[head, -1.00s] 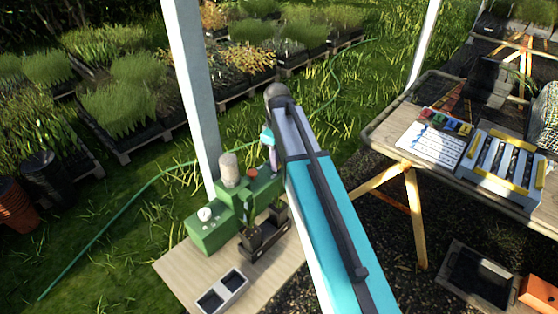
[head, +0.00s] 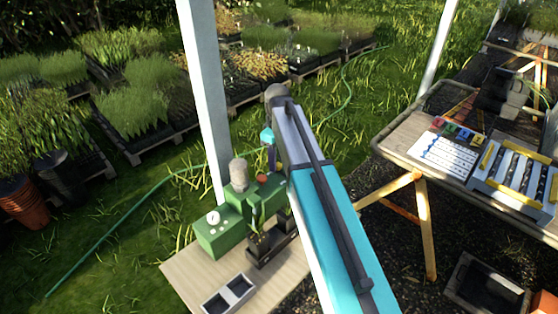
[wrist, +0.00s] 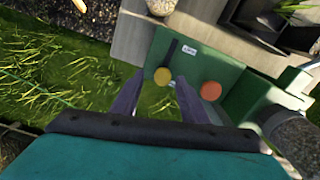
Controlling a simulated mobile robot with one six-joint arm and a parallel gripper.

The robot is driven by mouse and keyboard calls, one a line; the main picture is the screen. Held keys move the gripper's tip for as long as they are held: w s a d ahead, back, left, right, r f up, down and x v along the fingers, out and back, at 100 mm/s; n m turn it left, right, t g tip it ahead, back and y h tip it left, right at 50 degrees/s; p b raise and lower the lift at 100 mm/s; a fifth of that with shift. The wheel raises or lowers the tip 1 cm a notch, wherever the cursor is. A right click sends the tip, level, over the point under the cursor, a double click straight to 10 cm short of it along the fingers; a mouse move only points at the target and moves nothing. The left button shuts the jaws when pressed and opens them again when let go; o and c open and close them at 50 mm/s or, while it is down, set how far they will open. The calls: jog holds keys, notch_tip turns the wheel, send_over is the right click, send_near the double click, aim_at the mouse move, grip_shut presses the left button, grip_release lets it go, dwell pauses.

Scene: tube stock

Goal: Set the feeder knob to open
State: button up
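The green feeder machine (head: 219,238) stands on a pale board, with a grey cylinder (head: 238,173) on top and a white dial (head: 213,217) at its left end. An orange-red round part (head: 262,180) shows near my gripper. In the wrist view, the green panel (wrist: 234,76) carries a yellow round part (wrist: 162,76), a dark bar (wrist: 172,49) beside it, a small white label (wrist: 190,50) and the orange round part (wrist: 210,91). I cannot tell which is the feeder knob or its setting. My gripper (wrist: 154,88) is open, its fingers apart near the yellow part, with no contact visible.
A black tray with pots (head: 268,247) stands in front of the machine, and a grey two-cell tray (head: 229,293) lies nearer. A white post (head: 205,100) rises close behind. A table (head: 400,147) with a chart and rack stands to the right.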

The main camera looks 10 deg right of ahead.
aim_at(278, 164)
jog(key=shift+s, duration=0.15)
jog(key=shift+r, duration=0.1)
jog(key=shift+r, duration=0.55)
notch_tip(278, 164, up, 12)
jog(key=b, duration=0.3)
jog(key=shift+r, duration=0.25)
dwell(0.4)
